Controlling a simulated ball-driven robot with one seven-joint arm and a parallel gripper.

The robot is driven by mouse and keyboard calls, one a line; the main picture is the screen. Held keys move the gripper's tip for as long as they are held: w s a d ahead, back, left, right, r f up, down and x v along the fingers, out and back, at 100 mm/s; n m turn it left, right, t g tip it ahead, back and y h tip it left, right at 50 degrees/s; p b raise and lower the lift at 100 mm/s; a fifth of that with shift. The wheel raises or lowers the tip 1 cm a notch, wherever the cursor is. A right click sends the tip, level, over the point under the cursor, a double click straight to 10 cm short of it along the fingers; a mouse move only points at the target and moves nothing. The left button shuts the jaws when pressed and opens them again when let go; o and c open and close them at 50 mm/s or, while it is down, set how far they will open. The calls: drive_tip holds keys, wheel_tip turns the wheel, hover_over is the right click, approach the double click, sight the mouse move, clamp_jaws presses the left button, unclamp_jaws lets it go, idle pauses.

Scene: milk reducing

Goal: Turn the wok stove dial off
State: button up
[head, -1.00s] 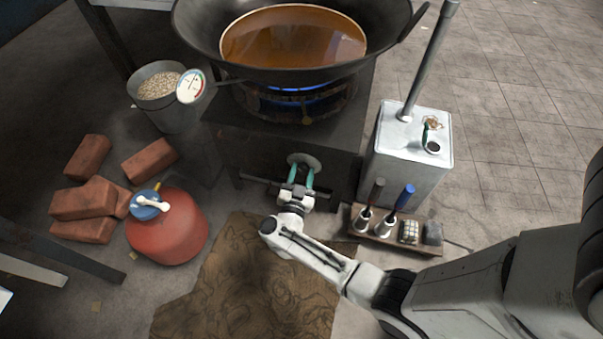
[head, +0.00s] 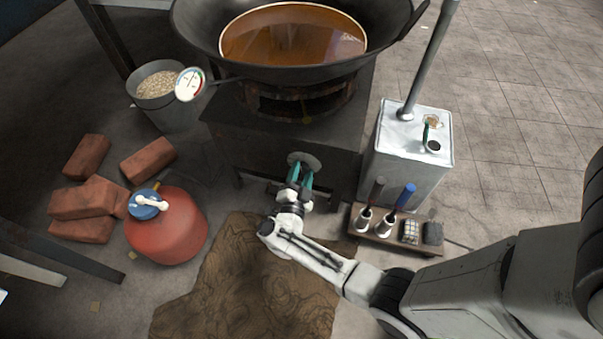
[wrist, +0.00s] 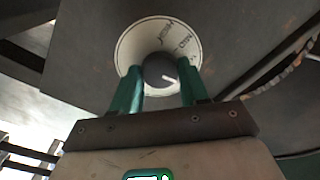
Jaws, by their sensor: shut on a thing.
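The stove dial is a round grey disc (head: 303,160) on the front of the dark stove (head: 345,165). In the wrist view its pale, printed plate (wrist: 135,45) surrounds a round knob (wrist: 161,68) with a white mark pointing to the right and slightly down. My gripper (head: 301,174) has teal fingers shut on the knob, one finger on each side. The gripper also fills the lower wrist view (wrist: 160,90). The wok (head: 290,65) holds brown liquid (head: 290,38), and no blue flame shows in the burner (head: 300,100) under it.
A metal can (head: 412,150) with a pipe and a small wooden tray (head: 430,250) of tools stand to the right. A red gas cylinder (head: 170,230), bricks (head: 85,200) and a bucket (head: 170,115) are to the left. A brown mat (head: 260,285) lies in front.

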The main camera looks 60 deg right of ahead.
drive_tip(key=shift+m, duration=1.1)
drive_tip(key=o, duration=1)
drive_tip(key=shift+o, duration=0.2)
drive_tip(key=p+v, duration=0.2)
drive_tip(key=v, duration=0.8)
drive_tip(key=shift+a, duration=0.45)
drive_tip(key=shift+s+f, duration=0.1)
drive_tip(key=shift+f, duration=0.05)
